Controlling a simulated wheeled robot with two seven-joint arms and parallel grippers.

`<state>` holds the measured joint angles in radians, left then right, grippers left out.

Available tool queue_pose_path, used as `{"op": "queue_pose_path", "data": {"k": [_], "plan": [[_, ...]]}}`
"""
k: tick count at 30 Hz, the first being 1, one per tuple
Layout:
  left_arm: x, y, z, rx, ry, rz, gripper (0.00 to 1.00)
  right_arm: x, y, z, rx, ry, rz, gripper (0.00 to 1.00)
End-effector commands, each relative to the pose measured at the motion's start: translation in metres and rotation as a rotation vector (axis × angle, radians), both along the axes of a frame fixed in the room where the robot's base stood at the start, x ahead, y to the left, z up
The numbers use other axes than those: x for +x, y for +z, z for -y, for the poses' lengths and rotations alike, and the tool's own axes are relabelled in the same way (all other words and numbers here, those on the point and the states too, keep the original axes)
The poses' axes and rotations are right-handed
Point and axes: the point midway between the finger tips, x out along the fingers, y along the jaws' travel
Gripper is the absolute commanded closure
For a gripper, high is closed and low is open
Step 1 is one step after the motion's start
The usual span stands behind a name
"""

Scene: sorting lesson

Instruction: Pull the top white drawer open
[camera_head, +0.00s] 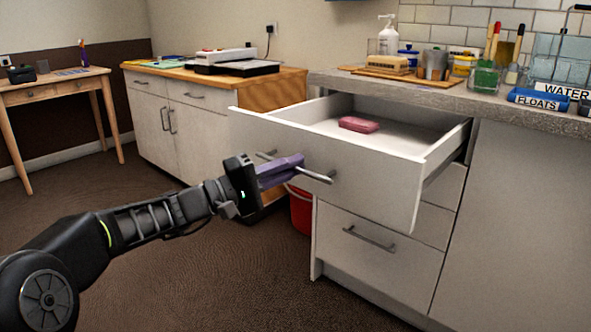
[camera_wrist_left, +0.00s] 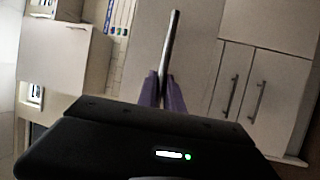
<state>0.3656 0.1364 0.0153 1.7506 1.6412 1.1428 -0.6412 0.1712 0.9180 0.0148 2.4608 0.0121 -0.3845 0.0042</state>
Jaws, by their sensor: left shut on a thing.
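The top white drawer (camera_head: 372,187) is pulled well out of the white cabinet under the grey counter. A pink object (camera_head: 359,124) lies inside it near the back. My left gripper (camera_head: 299,168) is at the drawer front, with its purple fingers shut on the metal bar handle (camera_head: 318,176). In the left wrist view the handle (camera_wrist_left: 173,45) runs up from between the two purple fingers (camera_wrist_left: 162,92). My right gripper does not show in either view.
A lower drawer (camera_head: 375,262) below is shut. A red bucket (camera_head: 301,210) stands on the floor behind the drawer front. The counter holds a blue FLOATS tray (camera_head: 538,99), bottles and jars. Brown floor in front of the cabinets is clear.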

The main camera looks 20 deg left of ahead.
Motion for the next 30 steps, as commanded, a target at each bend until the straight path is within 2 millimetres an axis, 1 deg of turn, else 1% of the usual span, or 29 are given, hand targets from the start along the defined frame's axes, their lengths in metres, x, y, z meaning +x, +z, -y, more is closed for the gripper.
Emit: {"op": "queue_pose_path", "data": {"k": [8,9,12,20,23,26,30], "plan": [[0.0,-0.001,0.0,0.001,-0.002,-0.002,1.0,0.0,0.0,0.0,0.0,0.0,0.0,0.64],[0.0,-0.001,0.001,0.001,-0.002,-0.002,0.89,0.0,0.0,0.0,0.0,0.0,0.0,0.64],[0.0,-0.001,0.0,0.001,-0.002,-0.002,0.8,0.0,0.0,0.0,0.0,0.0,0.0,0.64],[-0.001,0.0,0.0,0.001,-0.001,-0.001,0.8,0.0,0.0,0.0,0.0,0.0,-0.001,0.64],[-0.003,-0.001,-0.004,0.001,0.001,-0.001,0.8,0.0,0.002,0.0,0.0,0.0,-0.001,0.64],[-0.01,-0.002,-0.011,0.001,0.002,-0.002,0.8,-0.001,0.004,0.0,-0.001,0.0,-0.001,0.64],[-0.025,-0.005,-0.026,0.0,0.004,-0.002,0.8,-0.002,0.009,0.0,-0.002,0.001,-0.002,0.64]]}}
